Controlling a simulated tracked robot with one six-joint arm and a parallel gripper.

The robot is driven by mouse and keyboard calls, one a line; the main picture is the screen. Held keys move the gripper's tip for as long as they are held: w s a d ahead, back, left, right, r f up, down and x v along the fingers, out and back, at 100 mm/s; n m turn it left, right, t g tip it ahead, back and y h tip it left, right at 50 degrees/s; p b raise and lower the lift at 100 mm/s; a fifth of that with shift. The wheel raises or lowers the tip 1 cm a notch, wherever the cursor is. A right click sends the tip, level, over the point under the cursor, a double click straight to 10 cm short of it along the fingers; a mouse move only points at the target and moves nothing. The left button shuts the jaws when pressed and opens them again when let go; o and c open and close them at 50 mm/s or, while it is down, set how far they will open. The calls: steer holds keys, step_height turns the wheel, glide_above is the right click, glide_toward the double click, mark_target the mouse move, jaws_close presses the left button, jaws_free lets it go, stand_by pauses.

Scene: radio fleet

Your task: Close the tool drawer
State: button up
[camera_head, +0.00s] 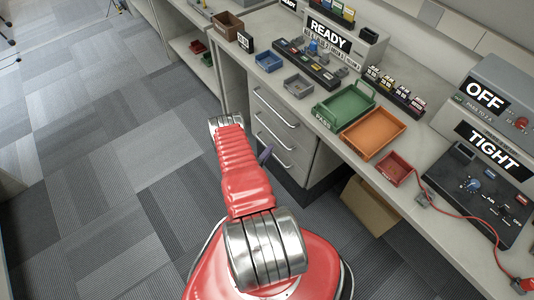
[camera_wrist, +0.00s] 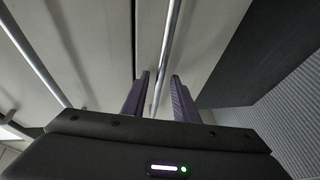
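The grey drawer unit (camera_head: 273,104) stands under the workbench, with bar handles one above another on its front. I cannot tell from the head view whether any drawer stands out. My gripper (camera_wrist: 160,74) is at the unit's front; in the head view, a dark finger (camera_head: 265,154) shows beside the lower handle, with the rest hidden by my red arm. In the wrist view, the fingers are apart, with a metal handle bar (camera_wrist: 168,40) running between them. I cannot tell whether they touch it. Another handle (camera_wrist: 37,54) shows to the left.
The workbench (camera_head: 300,109) above holds a green tray (camera_head: 345,104), an orange tray (camera_head: 372,133) and a red bin (camera_head: 394,168). A cardboard box (camera_head: 370,207) sits below, right of the drawers. The carpet (camera_head: 110,150) to the left is clear.

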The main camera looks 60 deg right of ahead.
steer(key=shift+a, duration=0.15)
steer(key=v, duration=1.3)
steer(key=shift+a, duration=0.3)
stand_by(0.6)
